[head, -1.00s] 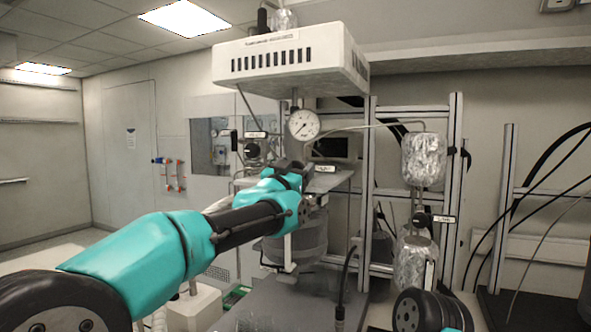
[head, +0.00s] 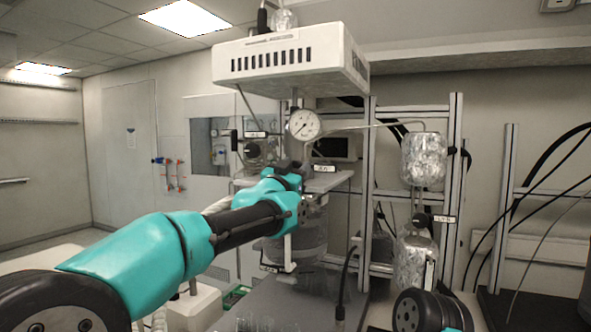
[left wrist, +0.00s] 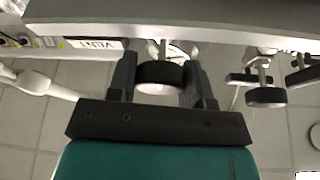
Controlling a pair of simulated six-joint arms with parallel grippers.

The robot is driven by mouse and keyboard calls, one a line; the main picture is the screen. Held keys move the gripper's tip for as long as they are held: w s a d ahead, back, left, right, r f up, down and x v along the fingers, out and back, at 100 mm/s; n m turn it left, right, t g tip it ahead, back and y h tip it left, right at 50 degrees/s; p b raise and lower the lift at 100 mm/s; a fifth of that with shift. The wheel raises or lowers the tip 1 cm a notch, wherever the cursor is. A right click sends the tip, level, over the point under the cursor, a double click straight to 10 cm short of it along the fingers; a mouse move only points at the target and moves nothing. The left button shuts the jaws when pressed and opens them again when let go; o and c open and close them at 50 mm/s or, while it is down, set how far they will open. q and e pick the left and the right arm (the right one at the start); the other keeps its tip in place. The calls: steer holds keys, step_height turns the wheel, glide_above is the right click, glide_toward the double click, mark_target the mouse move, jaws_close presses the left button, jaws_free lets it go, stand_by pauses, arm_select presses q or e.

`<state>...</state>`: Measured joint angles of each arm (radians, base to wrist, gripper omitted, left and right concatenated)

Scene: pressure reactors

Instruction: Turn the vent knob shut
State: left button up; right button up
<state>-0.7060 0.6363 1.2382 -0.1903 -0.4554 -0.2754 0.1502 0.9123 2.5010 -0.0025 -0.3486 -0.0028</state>
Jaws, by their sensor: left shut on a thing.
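The vent knob (left wrist: 160,70) is a black round knob on a thin metal stem under the reactor head plate. It sits between the two dark fingers of my left gripper (left wrist: 160,84), which are shut on its sides. A white label reading VENT (left wrist: 92,44) shows upside down beside it in the left wrist view. In the head view my left gripper (head: 293,170) reaches the reactor just under the pressure gauge and hides the knob. The knob's turn position cannot be read. My right gripper is not in view.
The pressure gauge (head: 304,125) hangs just above my gripper, under the white vented housing (head: 290,62). Another black knob (left wrist: 266,97) hangs close by in the left wrist view. Metal frame posts (head: 368,200) and foil-wrapped cylinders (head: 423,160) stand to the right.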

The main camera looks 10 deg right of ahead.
arm_select(q)
steer(key=shift+m+g+h, duration=0.3)
steer(key=shift+m, duration=0.3)
steer(key=m+g+h, duration=0.1)
steer(key=m+g, duration=0.1)
steer(key=m, duration=0.3)
steer(key=m+g, duration=0.1)
steer(key=m, duration=0.2)
steer(key=m+g, duration=0.1)
steer(key=m, duration=0.1)
steer(key=shift+f+m+g+h, duration=0.1)
steer(key=shift+m+g+h, duration=0.3)
steer(key=m+g, duration=0.1)
steer(key=m, duration=0.1)
steer(key=m+g, duration=0.1)
steer(key=m, duration=0.2)
steer(key=shift+m+y, duration=0.3)
steer(key=shift+y, duration=0.1)
steer(key=shift+d+m+g+y, duration=0.1)
steer(key=shift+m+g+y, duration=0.35)
steer(key=shift+m, duration=1.25)
steer(key=shift+y, duration=0.25)
steer(key=o, duration=0.9)
steer(key=shift+f+n, duration=0.1)
steer(key=shift+n, duration=0.2)
